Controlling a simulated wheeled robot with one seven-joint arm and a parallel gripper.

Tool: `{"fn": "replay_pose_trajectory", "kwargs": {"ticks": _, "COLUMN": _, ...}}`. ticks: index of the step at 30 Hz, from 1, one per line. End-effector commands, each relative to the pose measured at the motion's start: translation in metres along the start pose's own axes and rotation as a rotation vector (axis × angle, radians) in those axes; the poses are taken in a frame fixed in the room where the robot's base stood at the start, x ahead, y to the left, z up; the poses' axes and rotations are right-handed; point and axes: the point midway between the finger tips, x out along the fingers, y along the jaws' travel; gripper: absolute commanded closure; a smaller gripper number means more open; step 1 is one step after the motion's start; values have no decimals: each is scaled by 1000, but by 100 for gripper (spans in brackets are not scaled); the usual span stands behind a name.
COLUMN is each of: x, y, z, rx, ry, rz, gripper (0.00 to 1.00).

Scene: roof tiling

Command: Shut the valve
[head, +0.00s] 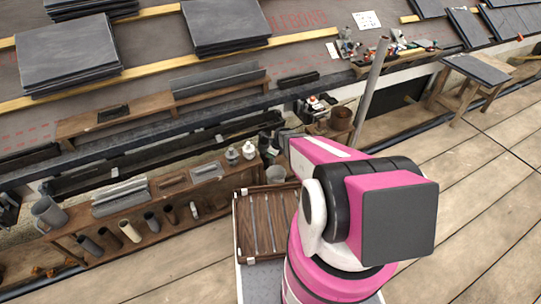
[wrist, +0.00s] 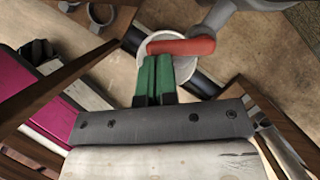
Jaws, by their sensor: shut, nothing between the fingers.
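In the wrist view the valve shows as a red lever handle (wrist: 182,47) joined at its right end to a grey body (wrist: 232,14) at the top edge. My gripper (wrist: 154,62) has green fingers, closed together and empty. The fingertips point at the red handle and lie just below its left half in the picture; I cannot tell whether they touch it. A pale round bucket (wrist: 188,68) lies behind the fingers and handle. In the head view my pink arm hides the valve and most of my gripper.
A wooden rack (head: 160,228) with cups and tubes stands left of my arm. A brown tray (head: 244,232) is in front of it. An upright grey pole (head: 371,85) rises right of my gripper. Slate stacks (head: 68,52) lie on the roof. Open boards (head: 480,215) lie at right.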

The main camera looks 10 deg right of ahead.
Motion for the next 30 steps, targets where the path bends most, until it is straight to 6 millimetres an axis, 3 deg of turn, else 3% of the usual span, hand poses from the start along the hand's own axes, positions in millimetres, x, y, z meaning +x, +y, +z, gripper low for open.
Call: {"fn": "replay_pose_trajectory", "kwargs": {"ticks": 30, "x": 0, "y": -22, "z": 0, "rx": 11, "ry": -7, "rz": -8, "gripper": 100}}
